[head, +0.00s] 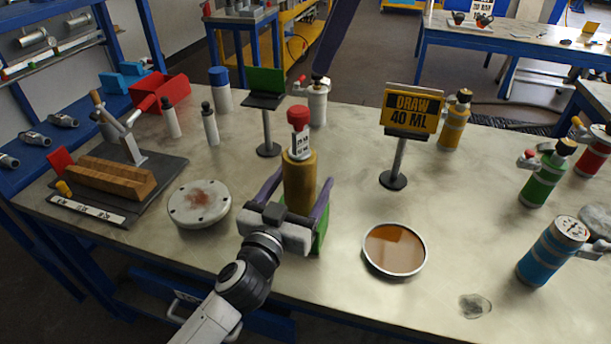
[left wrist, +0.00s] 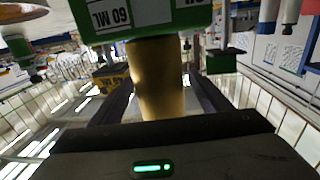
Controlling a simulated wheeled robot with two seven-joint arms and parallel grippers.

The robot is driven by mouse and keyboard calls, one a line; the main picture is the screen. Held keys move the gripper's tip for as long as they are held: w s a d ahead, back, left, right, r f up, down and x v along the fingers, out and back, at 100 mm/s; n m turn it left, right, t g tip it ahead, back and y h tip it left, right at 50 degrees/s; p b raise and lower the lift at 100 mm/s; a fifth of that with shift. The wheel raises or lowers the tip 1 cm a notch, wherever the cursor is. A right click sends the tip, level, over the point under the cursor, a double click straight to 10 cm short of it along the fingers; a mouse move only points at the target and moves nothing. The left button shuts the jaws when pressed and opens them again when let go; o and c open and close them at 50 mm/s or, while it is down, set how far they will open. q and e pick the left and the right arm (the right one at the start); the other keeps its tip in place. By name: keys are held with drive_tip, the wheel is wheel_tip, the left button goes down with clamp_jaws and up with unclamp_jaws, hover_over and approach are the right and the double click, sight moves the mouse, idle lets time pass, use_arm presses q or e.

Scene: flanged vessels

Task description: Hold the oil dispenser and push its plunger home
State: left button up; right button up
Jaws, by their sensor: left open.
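The oil dispenser (head: 299,183) stands upright near the table's front, a brass cylinder on a green base. Its plunger, a white marked rod with a red knob (head: 298,115), sticks up from the top. My left gripper (head: 294,195) reaches from the near side, its fingers apart on either side of the cylinder. In the left wrist view the brass cylinder (left wrist: 157,80) stands between the fingers, beside a green part (left wrist: 140,18) marked "60 ML".
A round grey flange (head: 199,203) lies left of the dispenser. A dish of brown liquid (head: 395,249) is to its right. A "DRAW 40 ML" sign (head: 411,108) and a green board on a stand (head: 264,83) stand behind. Colored bottles line the right side.

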use_arm(q)
drive_tip(key=shift+x, duration=1.3)
drive_tip(key=c, duration=1.5)
drive_tip(key=shift+o, duration=0.2)
